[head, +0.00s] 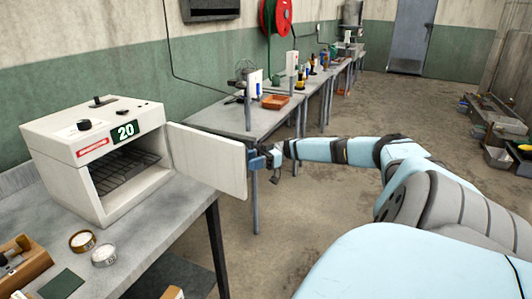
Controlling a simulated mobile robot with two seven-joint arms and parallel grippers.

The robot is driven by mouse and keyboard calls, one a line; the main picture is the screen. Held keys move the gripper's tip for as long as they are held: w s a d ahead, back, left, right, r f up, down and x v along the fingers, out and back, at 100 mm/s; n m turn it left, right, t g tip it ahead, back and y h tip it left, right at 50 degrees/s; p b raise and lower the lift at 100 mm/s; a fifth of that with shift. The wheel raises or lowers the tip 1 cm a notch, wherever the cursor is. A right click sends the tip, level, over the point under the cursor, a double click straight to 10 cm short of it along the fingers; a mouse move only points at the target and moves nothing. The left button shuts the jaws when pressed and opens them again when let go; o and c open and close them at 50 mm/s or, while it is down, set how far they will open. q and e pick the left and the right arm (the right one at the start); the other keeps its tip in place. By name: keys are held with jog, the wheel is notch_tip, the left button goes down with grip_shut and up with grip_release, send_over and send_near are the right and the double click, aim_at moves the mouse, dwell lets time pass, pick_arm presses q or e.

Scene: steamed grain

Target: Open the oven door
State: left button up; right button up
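The white oven (72,145) stands on the grey bench at the left, with a "20" label on its front. Its door (208,160) is swung wide open to the right, and the dark chamber with a wire rack (122,168) shows. My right gripper (256,160) is at the free edge of the door, partly behind it. It looks close to or touching the door there. My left gripper is not in view.
Two small round dishes (104,255), a wooden box (22,264) and a dark green pad (62,284) lie on the bench (150,238) before the oven. The floor at centre right is clear.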

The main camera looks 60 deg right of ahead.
pick_arm(q)
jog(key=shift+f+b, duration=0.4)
jog(key=shift+b, duration=0.6)
pick_arm(e)
jog(key=v, duration=1.2)
jog(key=shift+s, duration=0.1)
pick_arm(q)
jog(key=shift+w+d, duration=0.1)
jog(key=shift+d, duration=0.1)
